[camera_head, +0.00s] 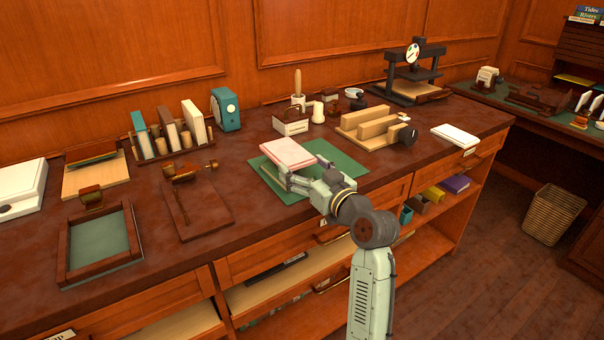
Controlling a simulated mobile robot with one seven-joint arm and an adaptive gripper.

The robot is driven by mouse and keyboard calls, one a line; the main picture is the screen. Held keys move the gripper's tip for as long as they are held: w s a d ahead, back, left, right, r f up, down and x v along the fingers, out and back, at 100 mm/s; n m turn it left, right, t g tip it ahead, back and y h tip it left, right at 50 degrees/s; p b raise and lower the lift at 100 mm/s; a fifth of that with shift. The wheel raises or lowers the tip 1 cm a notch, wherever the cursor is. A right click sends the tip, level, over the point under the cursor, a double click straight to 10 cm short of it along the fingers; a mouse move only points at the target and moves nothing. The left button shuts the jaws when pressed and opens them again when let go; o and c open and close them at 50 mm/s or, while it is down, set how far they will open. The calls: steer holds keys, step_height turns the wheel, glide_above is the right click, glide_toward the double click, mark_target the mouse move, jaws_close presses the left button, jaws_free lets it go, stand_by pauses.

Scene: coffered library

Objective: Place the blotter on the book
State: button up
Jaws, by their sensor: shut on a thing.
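A pink-topped pad with pale sides (287,153) is over the green mat (264,174) in the middle of the counter. It looks like the blotter, though I cannot be sure. My gripper (304,172) reaches it from the front right and is shut on it, with the fingers along its near and right sides. I cannot tell whether the pad touches the mat. A flat white book-like block (455,136) lies to the right near the counter's front edge. It may be the book.
A wooden board (196,208) lies left.

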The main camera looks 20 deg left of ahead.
steer(key=shift+a, duration=0.2)
step_height(320, 180, down, 4)
steer(key=shift+r+p, duration=0.25)
steer(key=shift+p, duration=0.3)
steer(key=shift+f, duration=0.1)
